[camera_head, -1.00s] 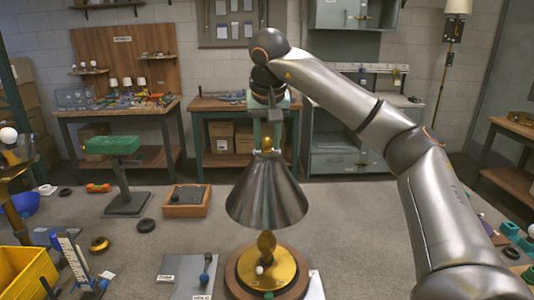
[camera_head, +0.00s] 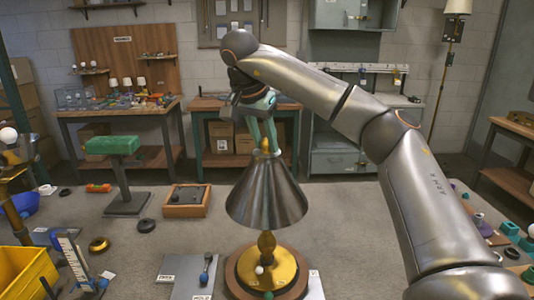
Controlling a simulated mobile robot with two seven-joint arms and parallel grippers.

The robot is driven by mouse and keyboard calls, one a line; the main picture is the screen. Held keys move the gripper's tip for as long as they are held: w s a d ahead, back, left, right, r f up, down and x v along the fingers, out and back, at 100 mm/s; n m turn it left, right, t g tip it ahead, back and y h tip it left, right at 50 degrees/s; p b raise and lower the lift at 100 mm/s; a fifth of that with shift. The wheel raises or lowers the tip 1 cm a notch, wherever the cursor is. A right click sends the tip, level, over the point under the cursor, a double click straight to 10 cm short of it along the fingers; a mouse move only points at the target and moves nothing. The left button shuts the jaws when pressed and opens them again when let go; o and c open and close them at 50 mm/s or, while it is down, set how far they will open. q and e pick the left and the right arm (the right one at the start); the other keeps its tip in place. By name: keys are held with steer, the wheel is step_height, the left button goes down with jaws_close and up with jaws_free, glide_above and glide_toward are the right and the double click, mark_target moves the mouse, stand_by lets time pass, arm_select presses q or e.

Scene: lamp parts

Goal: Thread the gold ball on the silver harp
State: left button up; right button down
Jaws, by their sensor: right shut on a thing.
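A lamp stands in front of me, with a dark metal cone shade (camera_head: 266,197) over a gold stem (camera_head: 266,243) on a round base with a wooden rim (camera_head: 240,280). The gold ball (camera_head: 266,145) is at the top of the shade. My right gripper (camera_head: 267,148) reaches down from above, tilted, with its green fingers shut on the gold ball. The silver harp cannot be made out; the shade and fingers cover that spot. I cannot tell whether the ball is seated on it. My left gripper is not in view.
A grey board (camera_head: 188,277) lies left of the lamp base. A wooden tray (camera_head: 187,202), a green-topped stand (camera_head: 113,146) and a yellow bin (camera_head: 25,275) are further left. Teal parts (camera_head: 510,230) lie at the right. Workbenches line the back wall.

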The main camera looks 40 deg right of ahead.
steer(key=m, duration=0.2)
steer(key=m+g, duration=0.2)
steer(key=m, duration=0.1)
steer(key=shift+w+m, duration=0.25)
steer(key=shift+m, duration=0.05)
steer(key=shift+c, duration=2.3)
jaws_free()
steer(key=v, duration=0.7)
steer(key=shift+r, duration=0.2)
steer(key=shift+a, duration=0.1)
